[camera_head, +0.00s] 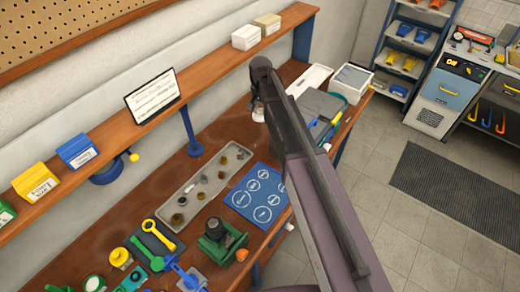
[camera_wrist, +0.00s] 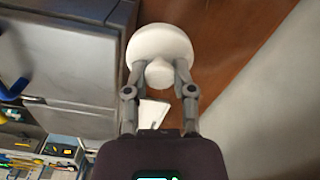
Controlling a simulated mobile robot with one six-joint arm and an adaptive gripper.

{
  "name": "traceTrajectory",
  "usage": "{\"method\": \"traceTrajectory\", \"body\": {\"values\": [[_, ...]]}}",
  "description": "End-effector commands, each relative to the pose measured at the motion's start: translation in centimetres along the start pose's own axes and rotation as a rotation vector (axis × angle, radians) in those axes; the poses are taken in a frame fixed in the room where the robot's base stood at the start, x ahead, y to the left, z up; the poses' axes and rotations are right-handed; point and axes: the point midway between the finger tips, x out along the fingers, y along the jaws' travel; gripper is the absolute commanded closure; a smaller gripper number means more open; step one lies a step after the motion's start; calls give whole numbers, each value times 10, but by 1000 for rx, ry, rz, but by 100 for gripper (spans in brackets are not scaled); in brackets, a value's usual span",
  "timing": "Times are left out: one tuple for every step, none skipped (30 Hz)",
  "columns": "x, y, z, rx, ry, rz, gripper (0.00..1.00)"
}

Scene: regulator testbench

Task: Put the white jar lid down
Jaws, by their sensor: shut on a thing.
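The white jar lid (camera_wrist: 160,45) is round with a small knob. In the wrist view my gripper (camera_wrist: 161,75) is shut on the knob, one finger on each side, and the lid's disc lies beyond the fingertips. In the head view my gripper (camera_head: 258,98) is over the far part of the wooden workbench (camera_head: 120,215). A bit of the lid (camera_head: 258,115) shows below it there, and my arm hides much around it. I cannot tell how high the lid is above the bench.
A grey tray with small parts (camera_head: 190,205) and a blue mat with white circles (camera_head: 258,196) lie nearer. A grey case (camera_head: 318,104) and a white-rimmed box (camera_head: 351,81) stand at the far right. A shelf (camera_head: 215,62) runs above the bench. Bare wood shows left of the tray.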

Motion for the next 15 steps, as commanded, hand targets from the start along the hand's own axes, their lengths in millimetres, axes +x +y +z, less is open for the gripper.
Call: {"method": "traceTrajectory", "body": {"values": [[10, 0, 0, 0, 0, 0, 92], [13, 0, 0, 0, 0, 0, 92], [17, 0, 0, 0, 0, 0, 92], [20, 0, 0, 0, 0, 0, 92], [22, 0, 0, 0, 0, 0, 92], [26, 0, 0, 0, 0, 0, 92], [29, 0, 0, 0, 0, 0, 92], [32, 0, 0, 0, 0, 0, 92], [36, 0, 0, 0, 0, 0, 92], [38, 0, 0, 0, 0, 0, 92], [41, 0, 0, 0, 0, 0, 92], [45, 0, 0, 0, 0, 0, 92], [48, 0, 0, 0, 0, 0, 92], [51, 0, 0, 0, 0, 0, 92], [55, 0, 0, 0, 0, 0, 92]]}}
